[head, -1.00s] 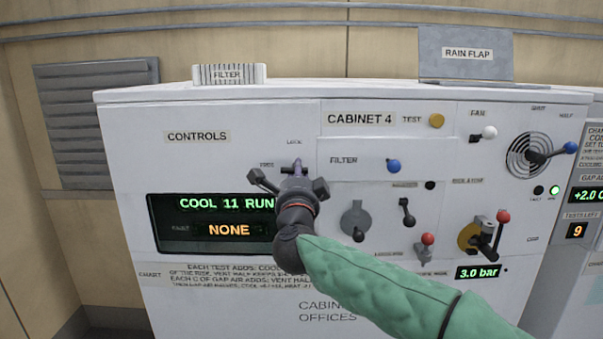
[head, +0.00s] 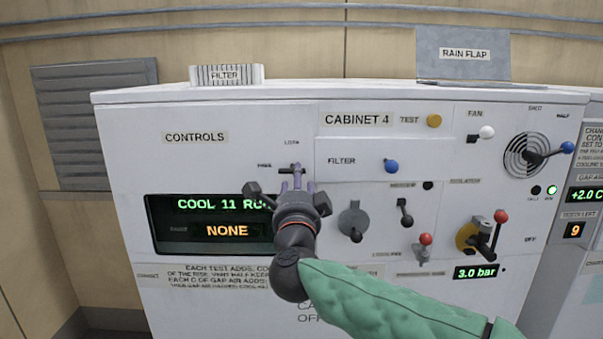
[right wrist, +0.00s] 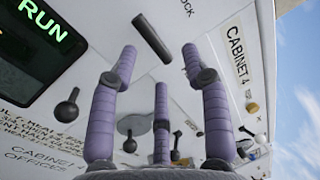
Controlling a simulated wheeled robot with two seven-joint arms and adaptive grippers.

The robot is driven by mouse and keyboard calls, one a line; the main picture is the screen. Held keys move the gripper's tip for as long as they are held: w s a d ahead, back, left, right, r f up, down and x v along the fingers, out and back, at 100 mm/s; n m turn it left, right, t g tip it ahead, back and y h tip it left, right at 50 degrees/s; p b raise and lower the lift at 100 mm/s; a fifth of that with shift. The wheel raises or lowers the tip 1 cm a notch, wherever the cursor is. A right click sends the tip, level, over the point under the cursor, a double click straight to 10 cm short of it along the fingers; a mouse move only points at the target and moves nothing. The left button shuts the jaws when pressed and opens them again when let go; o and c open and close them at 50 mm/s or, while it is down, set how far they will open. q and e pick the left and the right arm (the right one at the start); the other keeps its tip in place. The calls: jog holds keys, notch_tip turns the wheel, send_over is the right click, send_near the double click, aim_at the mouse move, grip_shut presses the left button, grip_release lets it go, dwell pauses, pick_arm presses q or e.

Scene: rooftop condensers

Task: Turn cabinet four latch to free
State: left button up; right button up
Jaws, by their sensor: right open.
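The cabinet four latch (head: 286,170) is a small dark bar on the white controls panel, below the LOCK label (head: 291,142) and right of the FREE label (head: 265,165). The bar lies about level. In the right wrist view the latch (right wrist: 152,39) shows as a dark bar beyond the fingertips, apparently clear of them. My right gripper (head: 297,184) is in front of the panel just below the latch. Its three purple fingers (right wrist: 160,62) are spread open and empty. My left gripper is in neither view.
A display (head: 212,222) reading COOL 11 RUN and NONE sits below left. To the right are a grey knob (head: 353,219), a blue filter knob (head: 391,166), small levers and a red-tipped isolator handle (head: 500,216). A rain flap (head: 463,70) stands on top.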

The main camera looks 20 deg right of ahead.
jog(key=v, duration=0.7)
jog(key=shift+s, duration=0.15)
jog(key=shift+d, duration=0.1)
